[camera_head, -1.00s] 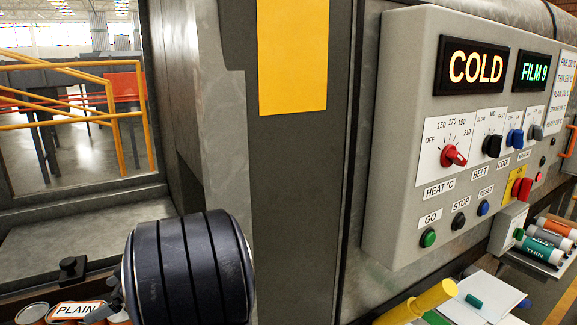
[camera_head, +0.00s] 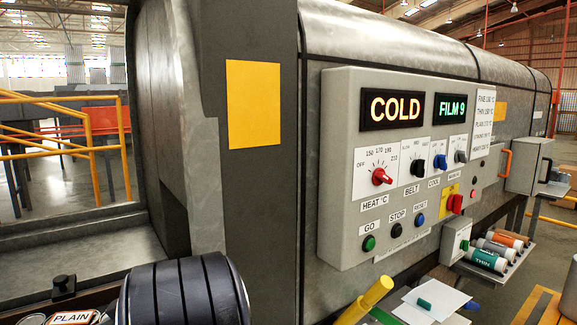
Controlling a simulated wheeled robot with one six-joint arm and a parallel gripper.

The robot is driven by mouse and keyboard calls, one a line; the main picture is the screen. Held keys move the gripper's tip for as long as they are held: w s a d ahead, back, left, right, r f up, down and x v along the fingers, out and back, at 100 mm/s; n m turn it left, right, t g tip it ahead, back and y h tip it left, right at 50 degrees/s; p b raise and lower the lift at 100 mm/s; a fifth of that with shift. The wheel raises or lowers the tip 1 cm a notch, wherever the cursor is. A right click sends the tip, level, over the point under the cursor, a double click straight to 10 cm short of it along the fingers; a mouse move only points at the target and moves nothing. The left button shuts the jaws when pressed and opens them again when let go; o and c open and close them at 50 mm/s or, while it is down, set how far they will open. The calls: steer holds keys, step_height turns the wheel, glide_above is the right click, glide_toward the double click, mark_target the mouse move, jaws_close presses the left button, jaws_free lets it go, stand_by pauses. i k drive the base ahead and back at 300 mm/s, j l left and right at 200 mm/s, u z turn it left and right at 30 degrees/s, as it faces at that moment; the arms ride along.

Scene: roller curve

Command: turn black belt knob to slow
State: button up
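The black belt knob (camera_head: 417,166) sits on a white dial plate on the grey control box (camera_head: 337,200), above the BELT label. Small speed words stand around the top of its dial, with SLOW at the left. The knob's pointer is too small and dark to tell its setting. A red heat knob (camera_head: 380,177) is to its left and a blue cool knob (camera_head: 439,161) to its right. My gripper is not in view, and nothing touches the knob.
Push buttons, including a green GO button (camera_head: 369,243), are below. A yellow rod (camera_head: 364,301) and black ribbed cylinder (camera_head: 185,293) stand in front. Space before the box looks clear.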

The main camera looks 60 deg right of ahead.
mark_target(417, 167)
steer(key=j+z, duration=0.15)
steer(key=z, duration=0.25)
steer(key=k+j+z, duration=0.1)
steer(key=z, duration=0.25)
steer(key=k+j+z, duration=0.1)
steer(key=z, duration=0.3)
steer(key=k+j+z, duration=0.1)
steer(key=z, duration=0.25)
steer(key=i+z, duration=0.2)
steer(key=z, duration=0.25)
steer(key=i+z, duration=0.2)
steer(key=z, duration=0.2)
steer(key=i+j+z, duration=0.15)
steer(key=z, duration=0.3)
steer(key=i+j+z, duration=0.2)
steer(key=z, duration=0.2)
